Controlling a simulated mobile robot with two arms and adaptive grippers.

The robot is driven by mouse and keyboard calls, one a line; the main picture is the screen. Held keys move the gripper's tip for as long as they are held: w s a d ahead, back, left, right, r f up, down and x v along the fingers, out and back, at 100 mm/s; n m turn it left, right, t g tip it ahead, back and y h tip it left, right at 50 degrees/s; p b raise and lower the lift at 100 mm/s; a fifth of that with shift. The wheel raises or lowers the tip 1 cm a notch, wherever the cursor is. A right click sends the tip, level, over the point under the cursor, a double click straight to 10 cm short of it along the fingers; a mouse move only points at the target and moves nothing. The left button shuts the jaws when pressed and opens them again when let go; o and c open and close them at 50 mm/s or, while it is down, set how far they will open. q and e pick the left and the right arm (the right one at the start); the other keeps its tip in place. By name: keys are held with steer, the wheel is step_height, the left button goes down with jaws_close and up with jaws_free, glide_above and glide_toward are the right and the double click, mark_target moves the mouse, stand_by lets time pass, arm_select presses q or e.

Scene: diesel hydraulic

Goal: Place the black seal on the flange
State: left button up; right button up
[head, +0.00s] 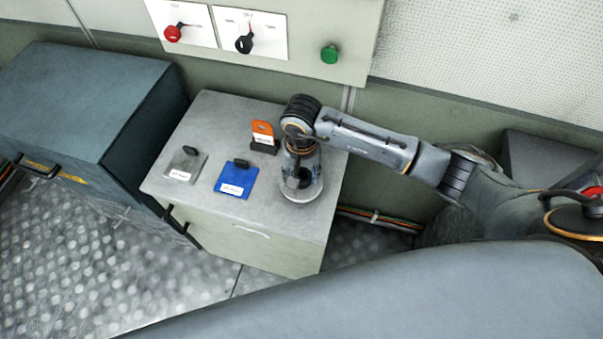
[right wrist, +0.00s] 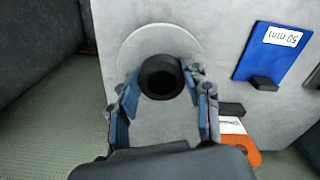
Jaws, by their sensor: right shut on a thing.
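The black seal (right wrist: 161,77) is a short, thick ring held between the blue-padded fingers of my right gripper (right wrist: 162,88). In the right wrist view it appears over the near part of the flange (right wrist: 143,38), a pale grey round disc on the cabinet top. I cannot tell whether the seal touches the flange. In the head view my right gripper (head: 298,172) points down over the flange (head: 303,197), and the wrist hides part of the disc. My left gripper is in neither view.
The grey cabinet top (head: 215,115) also holds a blue plate (head: 236,180) labelled 50 mm, a grey plate (head: 185,166) and an orange piece (head: 263,130) near the gripper. A control panel (head: 300,50) stands behind. A dark blue cabinet (head: 90,100) is at left.

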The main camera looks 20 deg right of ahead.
steer(key=o, duration=0.8)
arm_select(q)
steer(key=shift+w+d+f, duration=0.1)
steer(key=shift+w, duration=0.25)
arm_select(e)
steer(key=shift+r, duration=0.15)
steer(key=shift+w+r, duration=0.1)
steer(key=shift+r, duration=0.2)
arm_select(q)
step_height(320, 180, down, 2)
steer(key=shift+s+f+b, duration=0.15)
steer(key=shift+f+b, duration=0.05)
steer(key=shift+b, duration=1)
arm_select(e)
step_height(320, 180, up, 11)
steer(key=shift+r, duration=0.15)
